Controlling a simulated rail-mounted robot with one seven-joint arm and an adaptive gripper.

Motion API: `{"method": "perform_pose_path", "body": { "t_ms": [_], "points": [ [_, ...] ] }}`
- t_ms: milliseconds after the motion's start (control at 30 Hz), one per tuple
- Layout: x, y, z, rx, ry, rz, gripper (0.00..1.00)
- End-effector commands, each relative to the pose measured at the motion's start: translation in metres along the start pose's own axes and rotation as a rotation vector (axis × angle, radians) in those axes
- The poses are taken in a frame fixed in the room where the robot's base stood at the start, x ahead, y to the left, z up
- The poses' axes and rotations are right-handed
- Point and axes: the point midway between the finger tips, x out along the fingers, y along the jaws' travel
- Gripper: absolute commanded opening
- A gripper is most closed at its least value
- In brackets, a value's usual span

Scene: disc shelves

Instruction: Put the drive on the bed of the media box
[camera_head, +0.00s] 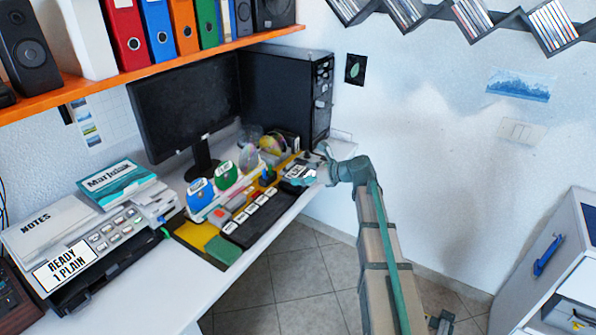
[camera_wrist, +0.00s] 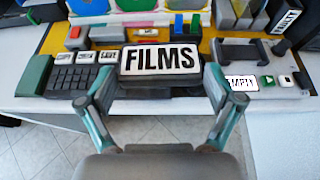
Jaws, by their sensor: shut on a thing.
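My gripper (camera_wrist: 160,75) is shut on a dark drive (camera_wrist: 160,88) with a white label reading FILMS. The drive sits between the two fingertips at the front of the desk. A dark unit with a partly covered label, apparently EMPTY (camera_wrist: 238,82), and small buttons lies just to its right, seemingly the media box. A dark frame (camera_wrist: 240,53) behind that label may be its bed; I cannot be sure. The right finger covers part of the unit. In the head view my gripper (camera_head: 318,168) is at the desk's right end, and a pale label there is too small to read.
Left of the drive is a dark keyed panel (camera_wrist: 75,78) with white labels. A FAULTY-labelled block (camera_wrist: 286,20) stands at the far right. Blue and green cases (camera_head: 200,192), a monitor (camera_head: 185,105) and a black tower (camera_head: 290,90) stand behind. Open floor lies in front.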

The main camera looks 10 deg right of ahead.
Motion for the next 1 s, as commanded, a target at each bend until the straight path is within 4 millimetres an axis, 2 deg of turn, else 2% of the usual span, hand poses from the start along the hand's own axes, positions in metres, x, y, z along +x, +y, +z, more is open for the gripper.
{"method": "perform_pose_path", "body": {
  "t_ms": [33,100,200,367,467,800,1000],
  "points": [
    [0.019,-0.018,0.014,0.000,-0.004,-0.004,0.50],
    [0.032,-0.028,0.030,0.003,-0.008,-0.011,0.50],
    [0.046,-0.038,0.045,0.007,-0.012,-0.018,0.50],
    [0.057,-0.050,0.054,0.011,-0.014,-0.024,0.50],
    [0.063,-0.065,0.051,0.013,-0.014,-0.025,0.50],
    [0.093,-0.139,0.027,0.013,-0.014,-0.024,0.50],
    [0.111,-0.160,-0.002,0.012,-0.014,-0.024,0.50]
  ]
}}
